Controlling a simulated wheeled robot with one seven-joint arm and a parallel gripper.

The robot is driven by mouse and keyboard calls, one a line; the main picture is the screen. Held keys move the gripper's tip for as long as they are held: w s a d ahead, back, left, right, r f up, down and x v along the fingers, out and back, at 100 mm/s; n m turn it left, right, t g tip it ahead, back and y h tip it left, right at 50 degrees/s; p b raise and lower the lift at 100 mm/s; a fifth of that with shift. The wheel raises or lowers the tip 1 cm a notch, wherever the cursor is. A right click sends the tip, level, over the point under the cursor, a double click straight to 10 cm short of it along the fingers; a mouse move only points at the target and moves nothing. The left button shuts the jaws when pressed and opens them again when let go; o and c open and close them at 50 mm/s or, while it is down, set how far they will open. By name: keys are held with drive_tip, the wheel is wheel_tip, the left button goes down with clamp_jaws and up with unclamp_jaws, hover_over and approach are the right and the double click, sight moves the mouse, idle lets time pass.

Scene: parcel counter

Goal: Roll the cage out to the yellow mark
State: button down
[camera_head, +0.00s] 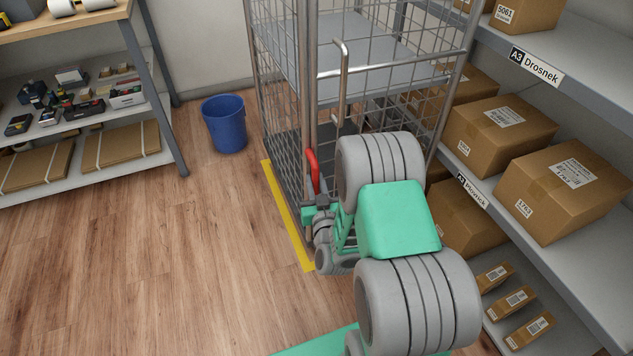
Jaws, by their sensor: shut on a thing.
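The cage (388,66) is a tall grey wire roll cage with tube posts and a shelf inside, standing upright at the centre. A red handle (312,166) sits on its near left post. The yellow mark (287,214) is a strip on the floor along the cage's left side, with a short turn at its near end. The cage's left side stands close beside the strip. My gripper (316,207) is at the near left post, just below the red handle, and shut on the cage. My arm hides the cage's near lower part, so I cannot tell exactly which part is gripped.
A blue bin (224,123) stands on the floor left of the cage. A workbench (66,150) with tools and flat cartons is at the far left. A shelf rack (537,68) with boxes runs close along the cage's right. The wooden floor (130,265) at the left front is clear.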

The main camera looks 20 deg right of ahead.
drive_tip(key=shift+s+f, duration=0.1)
drive_tip(key=shift+s, duration=0.15)
drive_tip(key=c, duration=1.3)
unclamp_jaws()
drive_tip(key=s+a, duration=0.1)
drive_tip(key=s, duration=0.6)
drive_tip(key=shift+s+a+p, duration=0.2)
drive_tip(key=shift+s+p, duration=0.15)
drive_tip(key=shift+s, duration=0.05)
